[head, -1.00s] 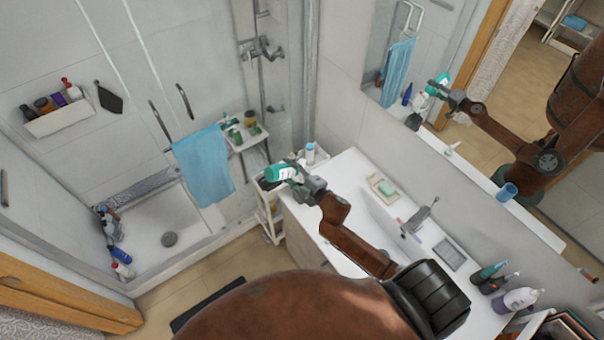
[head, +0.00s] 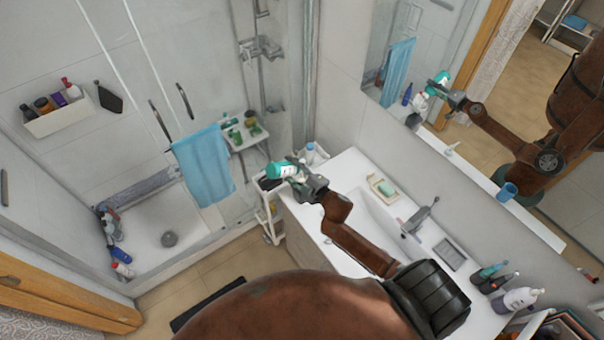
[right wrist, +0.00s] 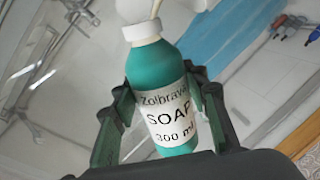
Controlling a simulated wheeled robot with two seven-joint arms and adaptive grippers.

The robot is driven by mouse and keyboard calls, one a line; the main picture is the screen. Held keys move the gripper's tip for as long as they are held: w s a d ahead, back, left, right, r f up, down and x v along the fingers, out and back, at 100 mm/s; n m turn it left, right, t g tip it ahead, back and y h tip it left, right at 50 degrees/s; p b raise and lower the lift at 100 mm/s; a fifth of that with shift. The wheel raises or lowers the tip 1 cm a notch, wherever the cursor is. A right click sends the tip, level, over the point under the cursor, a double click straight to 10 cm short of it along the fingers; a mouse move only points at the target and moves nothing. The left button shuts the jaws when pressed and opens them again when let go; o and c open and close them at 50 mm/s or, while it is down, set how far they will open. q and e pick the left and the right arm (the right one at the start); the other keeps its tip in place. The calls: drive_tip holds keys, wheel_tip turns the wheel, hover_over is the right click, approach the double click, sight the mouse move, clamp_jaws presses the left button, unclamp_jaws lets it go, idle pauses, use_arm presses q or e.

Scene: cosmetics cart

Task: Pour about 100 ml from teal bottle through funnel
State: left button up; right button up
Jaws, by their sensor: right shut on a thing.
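The teal bottle (head: 281,170) is held in my right gripper (head: 297,178), above the left end of the washbasin counter in the head view. It lies tilted well over there. In the right wrist view the bottle (right wrist: 160,68) has a white label reading "SOAP 300 ml" and a white neck. The fingers of my right gripper (right wrist: 160,112) are shut on its sides. A white rounded thing (right wrist: 130,9) shows at the bottle's mouth, cut off by the frame; I cannot tell if it is the funnel. No funnel can be made out in the head view. My left gripper is not in view.
A white cart (head: 268,218) stands below the bottle, beside the counter (head: 349,163). A white bottle with a blue top (head: 310,152) is just behind. A soap dish (head: 383,187) and tap (head: 421,214) are to the right. A mirror (head: 470,60) covers the wall.

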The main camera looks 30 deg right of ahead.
drive_tip(key=shift+d+r+m, duration=0.15)
drive_tip(key=shift+r+m, duration=0.15)
drive_tip(key=shift+r, duration=0.1)
idle(0.8)
